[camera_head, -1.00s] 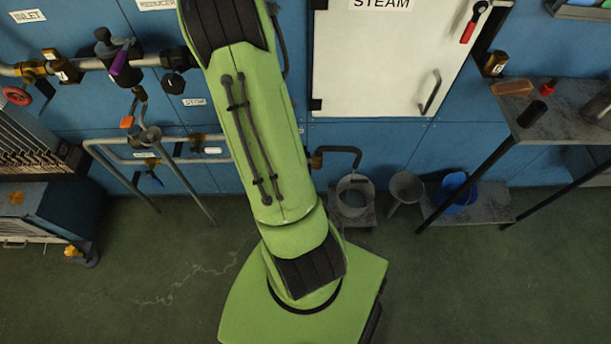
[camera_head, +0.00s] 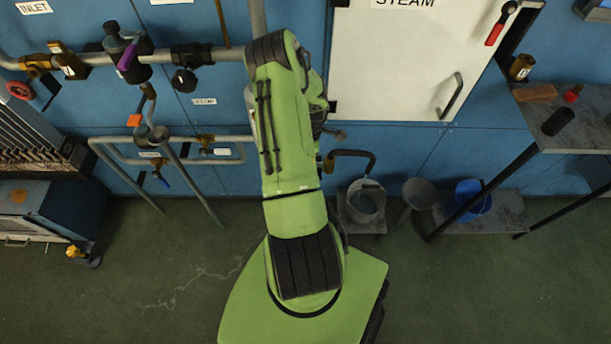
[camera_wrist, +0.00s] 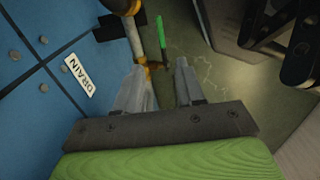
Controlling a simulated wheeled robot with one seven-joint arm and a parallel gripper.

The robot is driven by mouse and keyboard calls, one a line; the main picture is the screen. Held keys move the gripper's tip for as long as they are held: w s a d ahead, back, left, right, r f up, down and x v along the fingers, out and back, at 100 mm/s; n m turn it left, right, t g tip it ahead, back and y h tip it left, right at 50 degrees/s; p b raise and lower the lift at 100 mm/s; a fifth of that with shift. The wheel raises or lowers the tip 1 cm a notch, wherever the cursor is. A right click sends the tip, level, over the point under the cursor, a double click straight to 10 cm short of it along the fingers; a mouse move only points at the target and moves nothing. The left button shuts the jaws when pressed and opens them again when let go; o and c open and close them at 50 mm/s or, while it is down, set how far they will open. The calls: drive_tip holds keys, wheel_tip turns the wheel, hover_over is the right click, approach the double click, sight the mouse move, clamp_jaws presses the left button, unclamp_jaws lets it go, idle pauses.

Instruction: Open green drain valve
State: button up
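The green drain valve handle (camera_wrist: 160,34) shows in the wrist view as a thin upright bar at the top, beside a pale pipe (camera_wrist: 134,38) with brass fittings. My gripper (camera_wrist: 160,66) is open, with two grey fingers apart. The handle appears beyond the fingertips, roughly in line with the gap; the fingers do not hold it. A white DRAIN label (camera_wrist: 78,75) is on the blue panel at left. In the head view my arm hides the gripper and the green handle does not show.
In the head view, a bent dark pipe (camera_head: 357,153) hangs above a grey bucket (camera_head: 366,201). A funnel (camera_head: 419,191) and blue bucket (camera_head: 473,200) stand right of it. The white steam door (camera_head: 400,60) is above. Other pipes and valves run left. A dark legged structure (camera_wrist: 275,30) shows at upper right.

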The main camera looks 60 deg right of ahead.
wheel_tip(320, 180, down, 15)
drive_tip(key=b, duration=0.4)
drive_tip(key=shift+r, duration=0.2)
clamp_jaws()
